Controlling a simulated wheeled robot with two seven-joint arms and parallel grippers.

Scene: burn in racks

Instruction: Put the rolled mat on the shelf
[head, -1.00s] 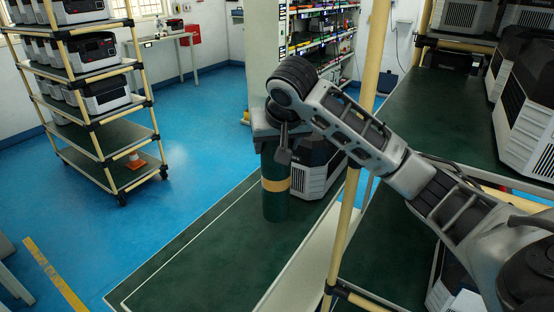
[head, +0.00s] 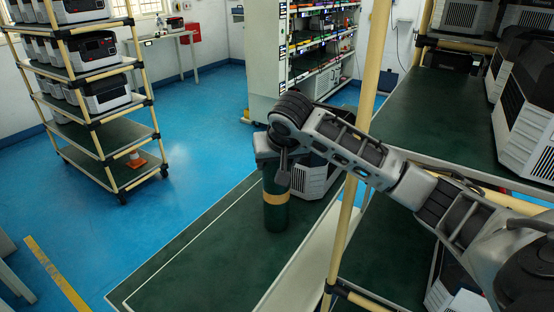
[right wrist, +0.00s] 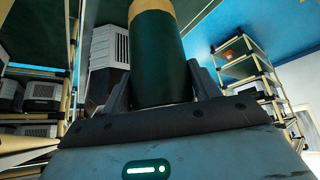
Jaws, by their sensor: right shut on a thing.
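The rolled mat (head: 275,216) is a dark green upright cylinder with a tan band. It hangs below my right gripper (head: 274,168), left of the near shelf post. My right gripper is shut on the mat's upper end. In the right wrist view, the mat (right wrist: 156,55) stands between the two fingers of the gripper (right wrist: 165,85). I cannot tell whether the mat's lower end touches the dark green surface behind and below it. The right rack's shelf (head: 425,120) has a bare dark green top. My left gripper is not in view.
A tan post (head: 366,110) of the right rack rises close to my right forearm. A grey-and-black unit (head: 318,178) stands just behind the mat. Large units (head: 526,130) fill the shelf's right side. A loaded rack (head: 95,135) stands at left, with open blue floor between.

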